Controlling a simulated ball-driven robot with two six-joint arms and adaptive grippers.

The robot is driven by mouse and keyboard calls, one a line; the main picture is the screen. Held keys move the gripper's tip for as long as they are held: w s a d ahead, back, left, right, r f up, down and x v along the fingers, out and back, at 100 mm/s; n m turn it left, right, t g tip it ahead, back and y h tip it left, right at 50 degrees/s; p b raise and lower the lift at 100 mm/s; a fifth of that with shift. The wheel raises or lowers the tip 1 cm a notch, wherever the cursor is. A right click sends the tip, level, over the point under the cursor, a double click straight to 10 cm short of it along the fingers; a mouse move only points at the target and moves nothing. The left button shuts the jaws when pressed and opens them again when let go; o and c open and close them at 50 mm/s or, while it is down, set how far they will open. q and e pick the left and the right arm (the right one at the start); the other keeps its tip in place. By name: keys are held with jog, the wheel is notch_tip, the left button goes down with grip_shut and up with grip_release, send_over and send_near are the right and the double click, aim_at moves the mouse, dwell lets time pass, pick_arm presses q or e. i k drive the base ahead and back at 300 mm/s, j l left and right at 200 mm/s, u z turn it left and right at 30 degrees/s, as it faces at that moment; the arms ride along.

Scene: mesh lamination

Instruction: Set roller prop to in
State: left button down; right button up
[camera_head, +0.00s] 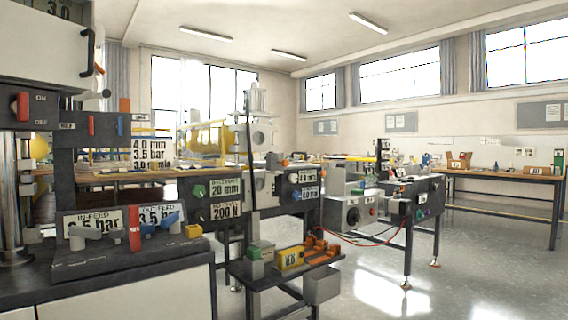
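No part marked as the roller prop can be made out by its label. A machine console (130,255) stands at the near left, with in-feed and out-feed pressure displays (118,220). A grey lever (90,232), a red upright piece (135,228) and a blue lever (165,222) sit on it. A red switch (22,106) marked ON and OFF is above at the left edge. A further machine (235,197) with a 20 mm and a 200 N display and green knobs stands at the centre. Neither of my grippers is in view.
A small dark stand (262,283) with a yellow box (290,258) and orange parts is at the front centre. Another machine table (425,190) stands right of centre. A wooden bench (500,174) is at the far right. The floor (470,270) at the right is clear.

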aim_at(275, 162)
jog(key=i+l+u, duration=0.15)
jog(key=i, duration=0.3)
jog(key=i+l+u, duration=0.2)
jog(key=i, duration=0.25)
jog(key=i+l+u, duration=0.15)
jog(key=i, duration=0.25)
